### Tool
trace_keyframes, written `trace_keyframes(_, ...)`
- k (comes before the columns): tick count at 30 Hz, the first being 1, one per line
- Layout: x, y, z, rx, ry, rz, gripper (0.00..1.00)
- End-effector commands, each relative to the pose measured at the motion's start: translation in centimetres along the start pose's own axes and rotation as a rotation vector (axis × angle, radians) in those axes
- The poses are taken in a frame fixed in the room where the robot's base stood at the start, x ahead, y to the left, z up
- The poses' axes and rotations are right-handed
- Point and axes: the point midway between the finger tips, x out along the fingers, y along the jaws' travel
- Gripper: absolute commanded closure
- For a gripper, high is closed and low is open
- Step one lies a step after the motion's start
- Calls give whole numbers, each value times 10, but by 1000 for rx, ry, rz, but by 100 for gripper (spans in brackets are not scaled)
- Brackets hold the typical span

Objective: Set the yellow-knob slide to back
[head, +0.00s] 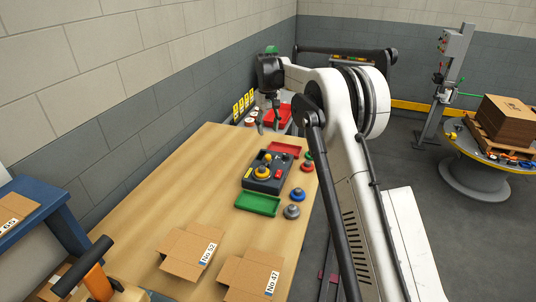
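A dark control box (256,184) sits on the wooden table, with a large round yellow knob (263,172) on its top and a smaller yellow spot behind it. Which of the two belongs to the slide, and where the slide stands in its travel, is too small to tell. My gripper (268,128) hangs pointing down above the far part of the table, beyond the box in the picture. Its fingers appear spread with nothing between them. It is apart from the yellow knob.
A green tray (257,204) lies in front of the box and a red tray (291,146) behind it. Blue (298,194), grey (291,212) and red (307,167) knob-like pieces stand to its right. Two cartons (183,267) (238,290) lie nearer. The table's left side is clear.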

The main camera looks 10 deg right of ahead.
Motion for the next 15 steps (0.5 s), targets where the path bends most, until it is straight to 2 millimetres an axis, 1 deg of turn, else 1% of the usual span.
trace_keyframes(15, 92, 0, 0, 0, 1, 0, 61)
